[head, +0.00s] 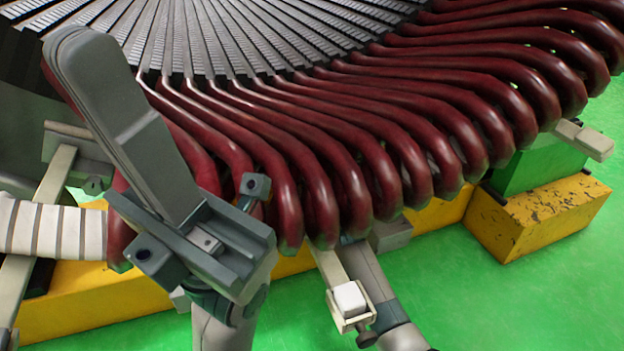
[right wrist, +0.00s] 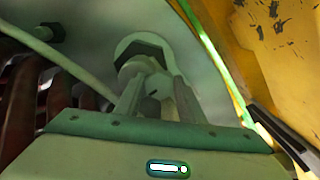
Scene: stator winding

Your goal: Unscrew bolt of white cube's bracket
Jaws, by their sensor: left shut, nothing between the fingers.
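The white cube (head: 350,298) sits in a pale bracket at the end of a bar below the coil ends in the head view. A dark round bolt head (head: 366,339) shows just under the bracket. My left gripper (head: 78,48) is shut and empty, its long grey fingers pointing up and left over the coils, well away from the cube. In the right wrist view, my right gripper (right wrist: 155,95) has its two fingers on either side of a pale bolt-like part (right wrist: 143,62) with a dark hex shape behind it. I cannot tell whether they grip it, or which bracket it belongs to.
Dark red coils (head: 330,130) of the stator fill the upper part of the head view. Yellow blocks (head: 540,215) stand on the green floor (head: 480,300), with more bracket bars (head: 590,140) around the stator. A yellow surface (right wrist: 280,60) is close on the right in the right wrist view.

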